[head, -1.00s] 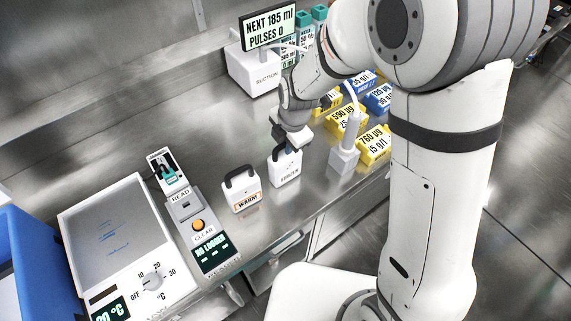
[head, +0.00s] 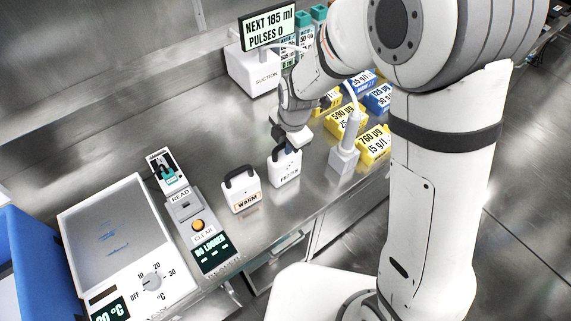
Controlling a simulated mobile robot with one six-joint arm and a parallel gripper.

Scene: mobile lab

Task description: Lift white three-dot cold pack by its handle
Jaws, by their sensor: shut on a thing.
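Whether the pack's base touches the bench cannot be told. A second white pack (head: 241,191) with a black handle and a WARM label stands upright just left of it.
A reader panel with a teal logger (head: 165,170) and a temperature box (head: 70,262) are on the left. A suction unit (head: 251,72) stands behind. The bench's front edge is near.

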